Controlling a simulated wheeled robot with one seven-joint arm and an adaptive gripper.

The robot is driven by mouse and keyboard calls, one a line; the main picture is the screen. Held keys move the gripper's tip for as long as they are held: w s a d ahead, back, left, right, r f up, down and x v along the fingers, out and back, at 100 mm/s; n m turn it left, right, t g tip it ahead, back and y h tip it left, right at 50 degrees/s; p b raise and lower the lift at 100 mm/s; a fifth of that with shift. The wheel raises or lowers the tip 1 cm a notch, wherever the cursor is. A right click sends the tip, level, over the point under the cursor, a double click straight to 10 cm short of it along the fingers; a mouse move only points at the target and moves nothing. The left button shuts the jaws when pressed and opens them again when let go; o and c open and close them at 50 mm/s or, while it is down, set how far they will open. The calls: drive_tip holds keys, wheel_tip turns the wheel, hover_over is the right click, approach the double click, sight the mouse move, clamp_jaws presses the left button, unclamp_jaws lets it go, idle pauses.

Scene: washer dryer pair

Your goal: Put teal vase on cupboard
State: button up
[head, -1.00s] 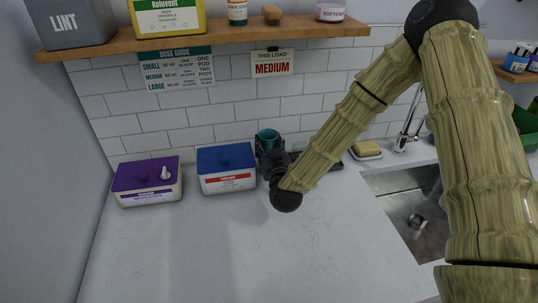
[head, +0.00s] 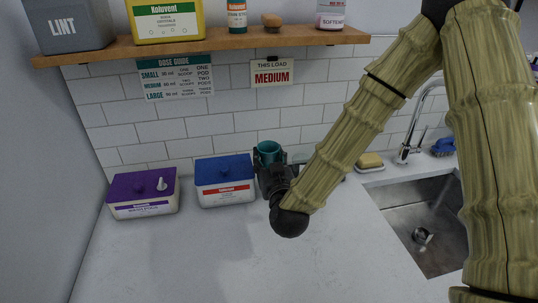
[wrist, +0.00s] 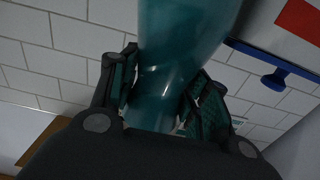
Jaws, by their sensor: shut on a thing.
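The teal vase (head: 269,149) is in my gripper at the back of the counter, beside the blue-lidded box. In the wrist view the glossy vase (wrist: 178,45) fills the upper middle, and my gripper (wrist: 163,88) is shut around its narrower part, one finger on each side. In the head view my gripper (head: 270,168) hides most of the vase, and only its upper part shows. Whether the vase touches the counter cannot be seen. No cupboard is clearly recognisable in these frames.
A blue-lidded box (head: 225,183) stands just left of my gripper, and a purple-lidded box (head: 143,195) farther left. A wooden shelf (head: 200,46) with several containers hangs above. A sink (head: 425,225) and yellow sponge (head: 369,161) are right. The front counter (head: 210,265) is clear.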

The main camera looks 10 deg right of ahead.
drive_tip(key=s, duration=0.2)
drive_tip(key=s+a, duration=0.1)
drive_tip(key=s, duration=0.1)
drive_tip(key=s+b, duration=0.1)
drive_tip(key=s, duration=0.1)
drive_tip(key=shift+s+a+r, duration=0.15)
drive_tip(key=shift+s+r, duration=0.15)
drive_tip(key=shift+r, duration=0.1)
drive_tip(key=shift+s+r+p, duration=0.1)
drive_tip(key=shift+r+p, duration=0.05)
drive_tip(key=shift+p, duration=0.25)
drive_tip(key=s+p, duration=0.1)
drive_tip(key=p, duration=0.1)
drive_tip(key=s+p, duration=0.1)
drive_tip(key=shift+a+p, duration=0.25)
drive_tip(key=shift+p, duration=0.1)
